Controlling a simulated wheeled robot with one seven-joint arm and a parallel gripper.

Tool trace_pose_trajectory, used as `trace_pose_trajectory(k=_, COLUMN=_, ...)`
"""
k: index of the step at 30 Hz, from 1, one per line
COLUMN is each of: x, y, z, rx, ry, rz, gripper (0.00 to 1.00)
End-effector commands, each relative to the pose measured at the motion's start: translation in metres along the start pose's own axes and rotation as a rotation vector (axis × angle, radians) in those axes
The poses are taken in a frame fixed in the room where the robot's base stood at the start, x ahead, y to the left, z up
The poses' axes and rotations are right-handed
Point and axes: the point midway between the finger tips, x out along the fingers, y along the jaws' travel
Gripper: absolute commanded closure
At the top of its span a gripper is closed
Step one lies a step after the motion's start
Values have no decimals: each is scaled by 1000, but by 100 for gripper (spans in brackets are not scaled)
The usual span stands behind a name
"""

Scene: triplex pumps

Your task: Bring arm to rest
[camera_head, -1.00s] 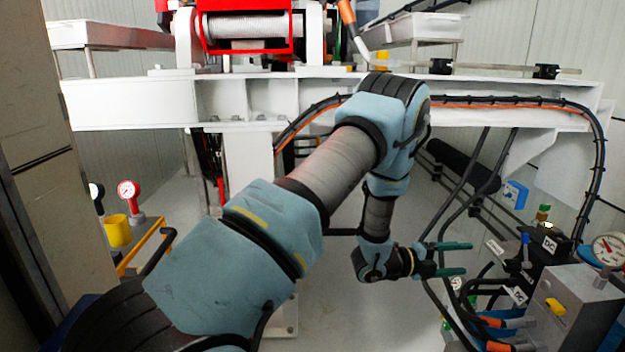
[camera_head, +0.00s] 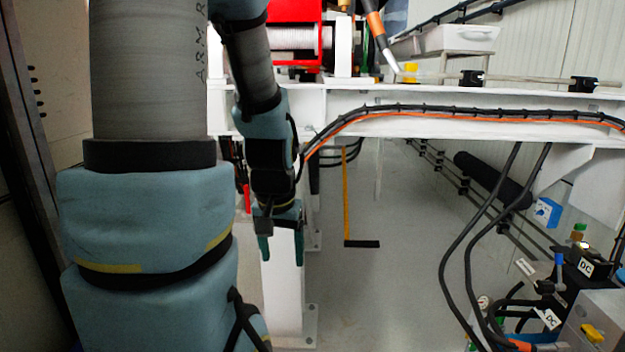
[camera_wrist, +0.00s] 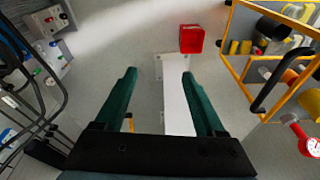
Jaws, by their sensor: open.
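My gripper (camera_head: 281,244) hangs below the white beam in the head view, pointing down, beside a white post. Its two green fingers are apart with nothing between them. The wrist view shows the same open gripper (camera_wrist: 159,88) above the grey floor, with the white post between and beyond the fingers. My arm fills the left of the head view, with its upper part rising out of the frame.
A white beam (camera_head: 480,129) carries a red-framed winch (camera_head: 297,40) and cables. Black hoses and a control box (camera_head: 600,318) stand at the right. The wrist view shows a red bin (camera_wrist: 191,39) and a yellow rack (camera_wrist: 232,72).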

Motion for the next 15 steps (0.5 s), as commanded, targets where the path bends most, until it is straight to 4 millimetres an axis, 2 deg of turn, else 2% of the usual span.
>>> trace_pose_trajectory(k=2, x=-12, y=-4, z=28, rx=-125, ry=-65, rz=11, gripper=28)
trace_pose_trajectory(k=3, x=-26, y=-3, z=23, rx=-116, ry=-64, rz=11, gripper=28)
trace_pose_trajectory(k=11, x=-76, y=-4, z=11, rx=-106, ry=-62, rz=10, gripper=28)
trace_pose_trajectory(k=15, x=-114, y=-4, z=3, rx=-104, ry=-61, rz=10, gripper=28)
